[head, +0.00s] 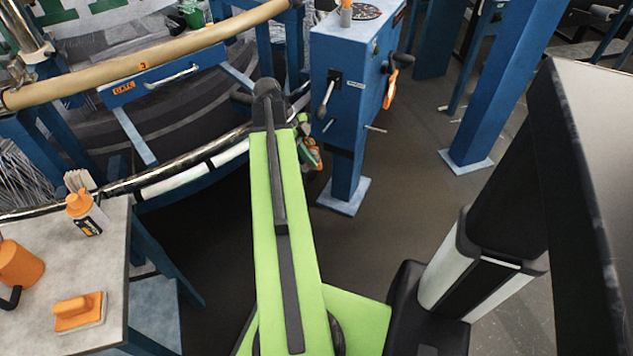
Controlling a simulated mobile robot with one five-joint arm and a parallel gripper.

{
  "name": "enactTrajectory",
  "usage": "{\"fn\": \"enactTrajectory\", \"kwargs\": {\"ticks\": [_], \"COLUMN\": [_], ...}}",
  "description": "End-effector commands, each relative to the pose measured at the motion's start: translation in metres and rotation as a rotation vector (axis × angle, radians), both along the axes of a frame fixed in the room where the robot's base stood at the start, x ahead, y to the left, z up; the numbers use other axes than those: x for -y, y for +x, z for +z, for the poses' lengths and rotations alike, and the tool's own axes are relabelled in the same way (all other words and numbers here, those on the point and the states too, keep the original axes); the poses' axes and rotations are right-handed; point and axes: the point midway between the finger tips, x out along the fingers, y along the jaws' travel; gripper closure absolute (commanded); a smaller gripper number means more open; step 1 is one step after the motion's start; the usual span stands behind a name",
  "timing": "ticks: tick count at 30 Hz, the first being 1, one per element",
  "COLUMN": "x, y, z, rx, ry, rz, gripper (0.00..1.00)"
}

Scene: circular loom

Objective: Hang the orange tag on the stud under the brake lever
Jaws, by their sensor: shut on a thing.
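My gripper (304,128) is largely hidden behind the end of my green arm, left of the blue control post. It is shut on the orange tag (313,156), which shows as a small orange piece low beside the post's lower column. The brake lever (326,98) is a dark handle on the post's front face, left of a small label. A short pale stud (327,126) sticks out below it, bare. The tag is apart from the stud, lower and to its left in the picture.
The blue post (345,60) has another pin (375,129) and a black handle with an orange piece (390,92) on its right side. The loom's ring rail (190,170) is at left. A grey table (40,335) holds a bottle (85,212), mug (18,265) and brush (80,312).

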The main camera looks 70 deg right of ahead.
Motion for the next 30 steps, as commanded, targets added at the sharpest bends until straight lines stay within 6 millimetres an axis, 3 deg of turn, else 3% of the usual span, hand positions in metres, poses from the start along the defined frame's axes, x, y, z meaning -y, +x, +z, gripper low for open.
{"fn": "enactTrajectory", "kwargs": {"ticks": [1, 6, 17, 30], "x": [0.006, 0.014, 0.019, 0.052], "y": [-0.001, -0.008, -0.01, -0.013], "z": [-0.022, -0.037, -0.035, -0.035], "rx": [-0.007, -0.024, -0.026, -0.025], "ry": [0.0, 0.001, 0.002, 0.002], "rz": [-0.017, -0.061, -0.068, -0.067], "gripper": [1.0, 1.0, 1.0, 1.0]}}
